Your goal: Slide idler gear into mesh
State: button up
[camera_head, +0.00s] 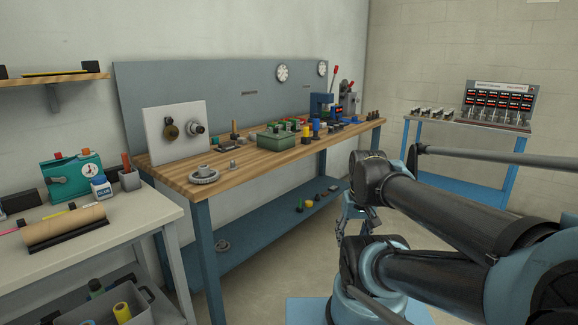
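A grey toothed gear (204,174) lies flat on the near left part of the wooden bench (180,172). Behind it, an upright white plate (160,147) carries a brass-coloured round part (171,131) and a grey round part (195,127). I cannot tell from here which of these is the idler gear, or whether any are in mesh. My gripper (345,232) hangs low beside the bench's right side, partly hidden by my own arm. It is apart from the gears, and its fingers are too small to read.
A green box (279,140) and several small coloured parts crowd the middle and far bench. A grey side table (120,222) with a cardboard tube (66,226) stands at left. A blue-legged table (456,130) stands at the back right. Open floor lies right of the bench.

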aim_at(171, 132)
jog(key=u, duration=1.3)
